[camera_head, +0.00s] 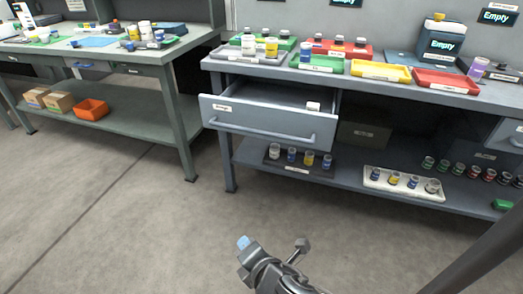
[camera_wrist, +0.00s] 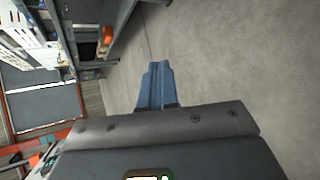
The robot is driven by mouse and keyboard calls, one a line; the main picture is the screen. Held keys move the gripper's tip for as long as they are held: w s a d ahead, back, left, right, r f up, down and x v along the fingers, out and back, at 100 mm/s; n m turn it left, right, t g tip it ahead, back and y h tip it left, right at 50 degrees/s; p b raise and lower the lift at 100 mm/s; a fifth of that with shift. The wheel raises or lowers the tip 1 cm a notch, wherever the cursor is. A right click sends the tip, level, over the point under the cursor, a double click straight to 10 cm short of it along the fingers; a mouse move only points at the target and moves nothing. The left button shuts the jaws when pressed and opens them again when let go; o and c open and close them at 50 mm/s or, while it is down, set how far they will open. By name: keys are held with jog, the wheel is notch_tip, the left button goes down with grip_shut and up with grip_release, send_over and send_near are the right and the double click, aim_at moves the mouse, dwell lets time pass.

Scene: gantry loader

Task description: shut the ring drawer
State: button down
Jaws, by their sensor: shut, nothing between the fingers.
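A grey drawer (camera_head: 262,121) under the middle workbench stands pulled out in the head view. It has a bar handle (camera_head: 265,136) across its front and a small label (camera_head: 221,107) too small to read. My gripper (camera_head: 243,243) is low in front of the bench, over the floor and well apart from the drawer. Its blue fingers (camera_wrist: 154,86) are shut together and empty in the wrist view. The drawer cannot be made out in the wrist view.
The workbench top (camera_head: 462,99) holds coloured trays and bottles. Its lower shelf (camera_head: 345,187) carries several jars on a dark tray and a white tray (camera_head: 405,190). Another handled drawer (camera_head: 508,133) shows at the right edge. A second bench (camera_head: 150,70) stands left. The floor (camera_head: 130,220) between is clear.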

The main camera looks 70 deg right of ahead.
jog(key=w+d+r+n+g+h, duration=0.25)
jog(key=d+r+g+h, duration=0.2)
jog(key=d, duration=0.45)
jog(key=w+d+r+n+g+h, duration=0.25)
jog(key=w+d+r+h, duration=0.2)
jog(key=d, duration=0.45)
jog(key=d+f+b, duration=0.2)
jog(key=d, duration=1.1)
jog(key=shift+w+d+f+g+y, duration=0.3)
jog(key=shift+d+f+y, duration=0.05)
jog(key=shift+f+y, duration=0.05)
jog(key=r+x, duration=0.1)
jog(key=x, duration=0.6)
jog(key=r+x, duration=0.1)
jog(key=x, duration=0.6)
jog(key=r+x, duration=0.2)
jog(key=x, duration=0.5)
jog(key=shift+d+f+b, duration=0.1)
jog(key=shift+d+b, duration=0.25)
jog(key=shift+d, duration=0.3)
jog(key=shift+s+d+r, duration=0.1)
jog(key=shift+r, duration=0.2)
jog(key=shift+m, duration=0.3)
